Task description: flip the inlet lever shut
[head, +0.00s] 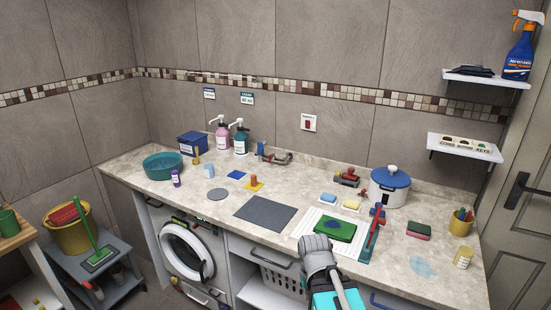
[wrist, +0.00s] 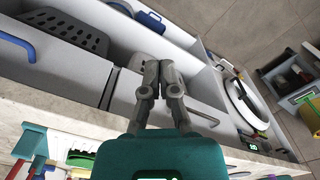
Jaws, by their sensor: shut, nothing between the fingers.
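A small pipe fitting (head: 278,158) with a blue upright lever (head: 261,148) stands at the back of the counter, below the wall labels. A second fitting with red parts (head: 347,178) sits further right, near the pot. I cannot tell for sure which one is the inlet lever, nor read its setting. My gripper (head: 316,243) is over the counter's front edge, well apart from both fittings. In the wrist view my gripper (wrist: 159,70) has its two grey fingers together, with nothing between them, before the cabinet fronts. Neither fitting is clearly visible there.
Soap bottles (head: 240,138) stand left of the blue-lever fitting. A washing machine (head: 187,250) is below.

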